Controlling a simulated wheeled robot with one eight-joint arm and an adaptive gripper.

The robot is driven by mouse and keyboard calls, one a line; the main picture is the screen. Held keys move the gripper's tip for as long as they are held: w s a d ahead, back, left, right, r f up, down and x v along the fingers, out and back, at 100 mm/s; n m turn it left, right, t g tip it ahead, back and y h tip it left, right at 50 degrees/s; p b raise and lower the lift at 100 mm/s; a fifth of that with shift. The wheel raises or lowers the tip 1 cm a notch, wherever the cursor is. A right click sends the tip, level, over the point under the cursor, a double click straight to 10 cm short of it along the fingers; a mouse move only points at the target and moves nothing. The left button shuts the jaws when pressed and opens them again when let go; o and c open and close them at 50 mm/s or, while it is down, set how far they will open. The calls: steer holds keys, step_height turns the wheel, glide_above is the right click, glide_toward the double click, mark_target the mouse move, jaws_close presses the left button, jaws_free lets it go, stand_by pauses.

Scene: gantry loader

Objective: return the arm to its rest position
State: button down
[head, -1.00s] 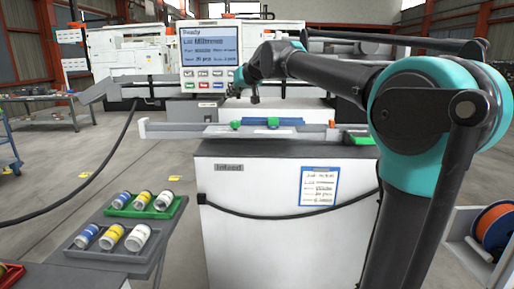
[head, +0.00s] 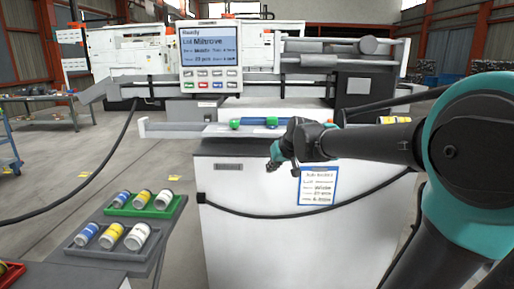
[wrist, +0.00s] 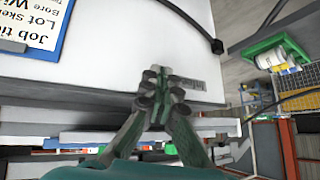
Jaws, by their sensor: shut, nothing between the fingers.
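My gripper (head: 272,166) hangs in front of the upper front face of the white infeed cabinet (head: 240,240), left of the posted job sheet. In the wrist view, the dark fingers of my gripper (wrist: 162,84) are together with nothing between them, over the white cabinet (wrist: 110,50). My arm reaches in from the right, its forearm nearly level and its teal elbow large at the right edge. It hides part of the cabinet top's right side.
A job sheet (head: 318,186) and a black cable (head: 260,214) are on the cabinet front. A rail (head: 175,128) with blue and green parts lies on top. A control screen (head: 209,50) stands behind. Left, a green tray (head: 122,211) and grey tray (head: 75,252) hold several cans.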

steer(key=s+d+f+m+g+h, duration=0.1)
steer(key=s+d+f+h, duration=0.1)
steer(key=s+d+f, duration=0.5)
steer(key=s+d+f+m+g+h, duration=0.1)
steer(key=s+d+f, duration=0.6)
steer(key=s+f, duration=0.9)
steer(key=shift+s+f+m+g+h, duration=0.4)
steer(key=shift+s+g, duration=0.2)
steer(key=shift+s, duration=0.35)
steer(key=shift+r, duration=0.1)
